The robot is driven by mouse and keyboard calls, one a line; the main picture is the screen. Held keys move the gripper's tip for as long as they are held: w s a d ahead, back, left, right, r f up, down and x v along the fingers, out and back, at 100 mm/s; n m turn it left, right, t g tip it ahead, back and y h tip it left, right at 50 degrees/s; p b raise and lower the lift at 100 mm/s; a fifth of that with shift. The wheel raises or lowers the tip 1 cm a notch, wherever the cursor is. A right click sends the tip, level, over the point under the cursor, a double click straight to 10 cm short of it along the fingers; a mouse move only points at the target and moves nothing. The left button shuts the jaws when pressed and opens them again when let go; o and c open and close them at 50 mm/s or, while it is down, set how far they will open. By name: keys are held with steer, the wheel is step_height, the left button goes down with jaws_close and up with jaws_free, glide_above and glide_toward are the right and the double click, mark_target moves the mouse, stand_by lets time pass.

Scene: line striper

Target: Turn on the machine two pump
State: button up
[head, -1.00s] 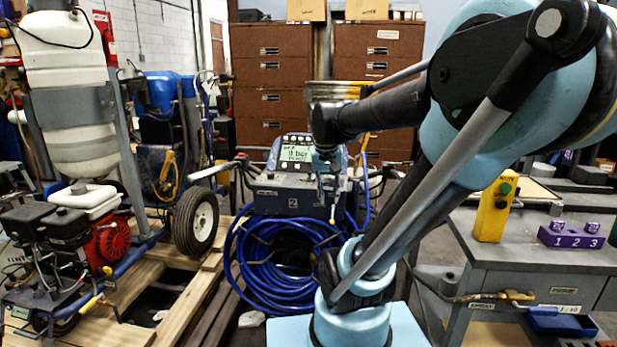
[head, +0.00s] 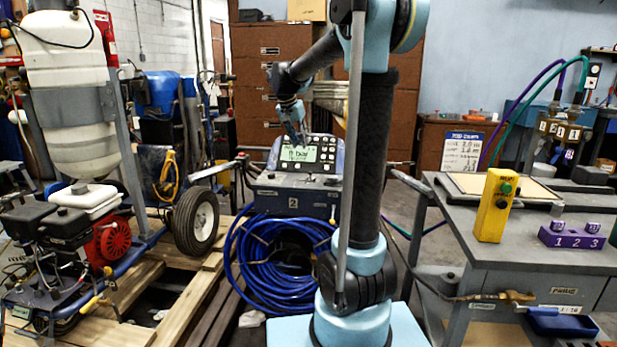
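Machine two (head: 265,198), a dark blue-grey unit marked "2", stands in the middle of the head view behind a coil of blue hose. Its upright control panel (head: 328,156) has a lit green display (head: 298,154) and rows of small buttons. The display text is too small to read fully. My gripper (head: 297,141) points down in front of the panel's upper edge and overlaps the display's top left in the picture. I cannot tell whether it touches the panel, or whether its fingers are open or shut. No held object shows.
A grey workbench (head: 520,262) on the right carries a yellow button box (head: 495,205) and a purple numbered block (head: 571,236). A red-engined striper (head: 107,240) stands on wooden pallets at left. Blue hose (head: 275,262) lies coiled before machine two.

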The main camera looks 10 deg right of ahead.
mark_target(310, 173)
steer(key=x, duration=1.7)
steer(key=shift+w+f, duration=0.15)
steer(key=shift+c, duration=0.5)
